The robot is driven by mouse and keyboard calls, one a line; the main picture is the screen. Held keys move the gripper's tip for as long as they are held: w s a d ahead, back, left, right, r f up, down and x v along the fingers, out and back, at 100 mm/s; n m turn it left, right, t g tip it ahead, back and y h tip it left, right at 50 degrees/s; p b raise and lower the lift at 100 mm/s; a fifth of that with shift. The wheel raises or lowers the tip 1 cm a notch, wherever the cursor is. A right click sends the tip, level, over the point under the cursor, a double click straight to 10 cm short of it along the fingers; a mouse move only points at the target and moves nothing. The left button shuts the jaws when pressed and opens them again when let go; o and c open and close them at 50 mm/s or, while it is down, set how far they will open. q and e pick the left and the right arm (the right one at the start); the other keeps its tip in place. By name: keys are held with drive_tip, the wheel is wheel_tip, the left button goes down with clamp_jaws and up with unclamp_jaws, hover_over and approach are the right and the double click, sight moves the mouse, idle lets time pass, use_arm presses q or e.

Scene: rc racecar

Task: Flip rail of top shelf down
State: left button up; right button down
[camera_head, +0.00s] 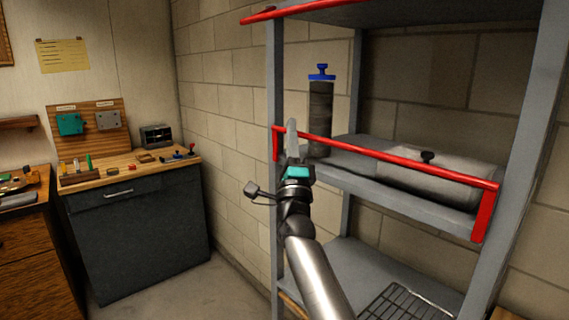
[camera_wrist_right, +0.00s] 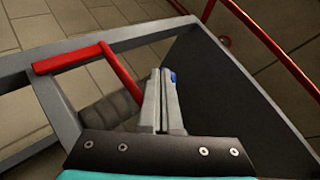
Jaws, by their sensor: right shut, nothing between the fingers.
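A grey metal shelf unit (camera_head: 530,125) stands at the right in the head view. A red rail (camera_head: 400,154) runs across the front of its middle visible shelf, raised above the board, with a short red end piece hanging at each side. Another red rail (camera_head: 290,10) shows at the topmost board, cut by the picture edge. My right gripper (camera_head: 291,130) is shut and empty, pointing up at the left end of the middle rail; contact cannot be told. In the right wrist view the shut fingers (camera_wrist_right: 163,80) lie between two red bars (camera_wrist_right: 75,62) (camera_wrist_right: 268,45). My left gripper is out of view.
A dark cylinder with a blue knob (camera_head: 321,95) stands on the middle shelf; a grey cylinder (camera_head: 435,169) lies there. A wire rack (camera_head: 408,302) is on the lower board. A dark workbench (camera_head: 140,235) stands left, with free floor between.

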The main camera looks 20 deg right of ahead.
wheel_tip(320, 180, down, 7)
drive_tip(key=w+a+n+g+y, duration=0.1)
drive_tip(key=n+y, duration=0.1)
drive_tip(key=n, duration=0.1)
drive_tip(key=shift+w+y, duration=0.25)
drive_tip(key=shift+y, duration=0.05)
drive_tip(key=s+a+f+n+g+y+b, duration=0.2)
drive_tip(key=s+f+n+g+y, duration=0.3)
drive_tip(key=f, duration=1.5)
drive_tip(key=s+a+f+n+g+b, duration=0.15)
drive_tip(key=f+n+g, duration=0.35)
drive_tip(key=f, duration=1.5)
drive_tip(key=s+f+n+g+b, duration=0.1)
drive_tip(key=s+f+n+g, duration=0.15)
drive_tip(key=s+f, duration=0.65)
drive_tip(key=s+f+n+g, duration=0.25)
drive_tip(key=s+f, duration=0.45)
drive_tip(key=f, duration=0.4)
drive_tip(key=s+f+n+g, duration=0.2)
drive_tip(key=s+f, duration=0.4)
drive_tip(key=s, duration=0.6)
drive_tip(key=s+d+f+n+g+b, duration=0.1)
drive_tip(key=s+f+n+g, duration=0.2)
drive_tip(key=s, duration=1)
drive_tip(key=s+f+n+g+b, duration=0.1)
drive_tip(key=s+f+n+g, duration=0.2)
drive_tip(key=s+f, duration=0.6)
drive_tip(key=s, duration=0.3)
drive_tip(key=shift+s+d+g, duration=0.35)
drive_tip(key=shift+s+g, duration=0.05)
